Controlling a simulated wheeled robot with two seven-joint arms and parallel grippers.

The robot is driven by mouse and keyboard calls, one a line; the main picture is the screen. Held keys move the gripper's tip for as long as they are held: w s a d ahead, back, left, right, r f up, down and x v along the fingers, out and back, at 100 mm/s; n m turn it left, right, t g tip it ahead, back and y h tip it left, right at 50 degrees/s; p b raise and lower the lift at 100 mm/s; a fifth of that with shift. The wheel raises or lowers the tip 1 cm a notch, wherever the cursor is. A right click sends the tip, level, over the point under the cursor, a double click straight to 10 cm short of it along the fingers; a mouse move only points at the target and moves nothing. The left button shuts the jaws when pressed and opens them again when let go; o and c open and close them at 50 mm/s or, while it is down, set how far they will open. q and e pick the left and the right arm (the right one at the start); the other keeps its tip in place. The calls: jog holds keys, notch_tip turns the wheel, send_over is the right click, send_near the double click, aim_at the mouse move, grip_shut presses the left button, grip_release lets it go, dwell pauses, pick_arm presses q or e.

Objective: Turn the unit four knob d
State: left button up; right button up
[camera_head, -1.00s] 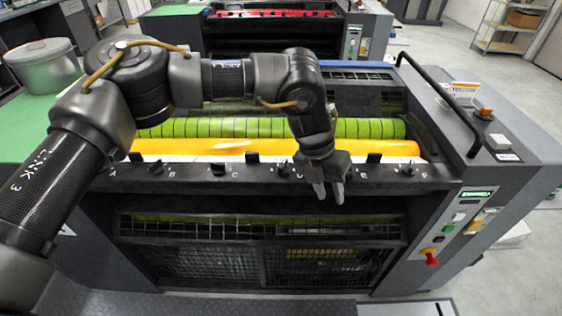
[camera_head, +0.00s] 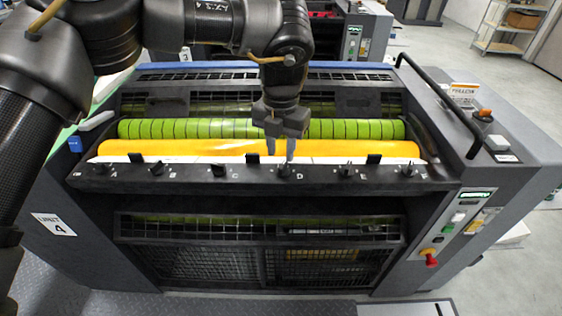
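Unit four is the dark press (camera_head: 250,195) in front of me, with a "UNIT 4" label (camera_head: 55,224) on its left side. A row of small black knobs lettered A to F runs along its front ledge. Knob D (camera_head: 284,171) is just right of the ledge's middle, with its letter to the right. My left gripper (camera_head: 280,156) points down just above and behind knob D, its two fingers apart with nothing between them. Whether a fingertip touches the knob cannot be told. My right gripper is not in view.
Knob C (camera_head: 218,171) and knob E (camera_head: 347,170) flank knob D. Black upright tabs (camera_head: 252,158) stand behind the ledge. A yellow roller (camera_head: 350,149) and green roller (camera_head: 365,129) lie behind. A control panel with a red knob (camera_head: 431,257) is at the right.

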aim_at(281, 168)
pick_arm(q)
jog(key=shift+f+p, duration=0.35)
jog(key=shift+f, duration=2.15)
grip_shut()
